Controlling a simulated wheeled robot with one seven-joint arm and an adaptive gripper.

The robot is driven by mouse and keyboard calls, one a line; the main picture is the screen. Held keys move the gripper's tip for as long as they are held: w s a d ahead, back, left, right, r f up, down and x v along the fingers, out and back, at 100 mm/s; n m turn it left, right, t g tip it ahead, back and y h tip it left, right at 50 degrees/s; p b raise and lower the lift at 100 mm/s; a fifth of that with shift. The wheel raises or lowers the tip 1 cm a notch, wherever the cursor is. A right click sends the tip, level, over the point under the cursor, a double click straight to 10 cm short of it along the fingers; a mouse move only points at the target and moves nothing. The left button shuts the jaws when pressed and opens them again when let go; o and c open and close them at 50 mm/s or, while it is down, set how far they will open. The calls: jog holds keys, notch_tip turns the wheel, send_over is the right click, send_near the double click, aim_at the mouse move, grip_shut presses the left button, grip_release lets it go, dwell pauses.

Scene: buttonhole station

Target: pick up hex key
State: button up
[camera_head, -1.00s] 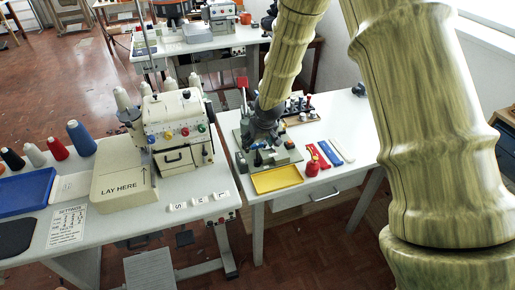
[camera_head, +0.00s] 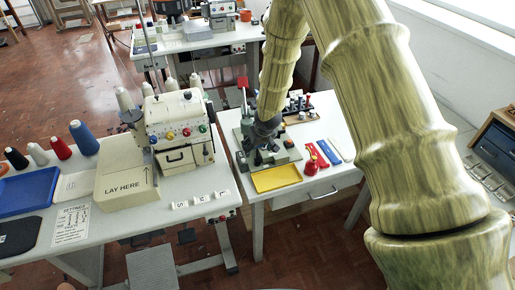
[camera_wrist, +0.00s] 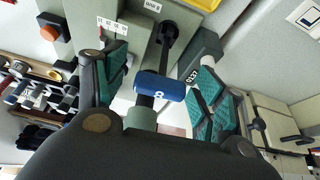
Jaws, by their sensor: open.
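A black rod with a blue sleeve marked "8" (camera_wrist: 160,86), which looks like the hex key, shows in the wrist view. Its far end meets a dark round fitting on the grey-green station (camera_wrist: 80,22). My gripper (camera_wrist: 158,62) is open, its teal-padded fingers on either side of the rod, with a gap on both sides. I cannot tell whether its fingers are level with the sleeve in depth. In the head view my gripper (camera_head: 266,146) is low over the station (camera_head: 288,155) on the right-hand white table, and the hex key cannot be made out there.
A yellow tray (camera_head: 277,178) lies in front of the station. A rack of small dark parts (camera_head: 298,108) is behind. A sewing machine (camera_head: 178,130) stands on the left table.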

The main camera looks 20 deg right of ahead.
jog(key=c, duration=1.2)
jog(key=shift+r, duration=0.1)
jog(key=shift+r+b, duration=0.55)
jog(key=shift+r, duration=0.2)
jog(key=shift+r+b, duration=0.4)
jog(key=shift+r, duration=0.45)
jog(key=s+a+r+b, duration=0.25)
jog(key=s+b, duration=0.25)
jog(key=s, duration=1)
jog(key=r+p, duration=0.4)
jog(key=shift+s+a+r, duration=0.1)
jog(key=shift+s+a, duration=0.25)
